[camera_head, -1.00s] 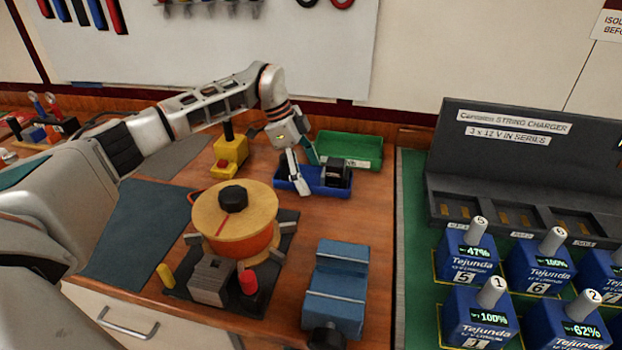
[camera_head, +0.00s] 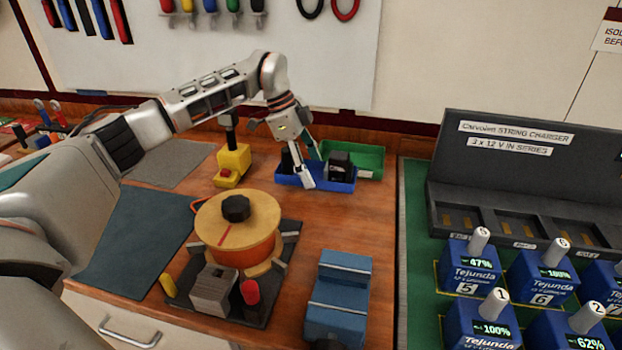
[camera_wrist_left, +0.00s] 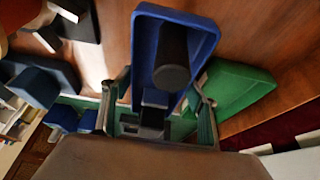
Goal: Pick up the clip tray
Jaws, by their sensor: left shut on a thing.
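A small blue tray (camera_head: 337,186) stands at the back of the wooden bench in the head view, with black objects in it. I take it to be the clip tray; I can read no label on it. My left gripper (camera_head: 308,170) is shut on it from above, with one pale finger in front of its front wall. In the left wrist view the blue tray (camera_wrist_left: 146,50) sits between the two fingers, with a black cylinder (camera_wrist_left: 172,62) inside. It seems slightly raised, but its underside is hidden. My right gripper is in neither view.
A green tray (camera_head: 369,160) is close behind the blue one. A yellow switch box (camera_head: 235,160) stands to its left. An orange drum with a wooden top (camera_head: 255,215) and a blue block (camera_head: 340,290) are in front. A black charger (camera_head: 510,165) stands at right.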

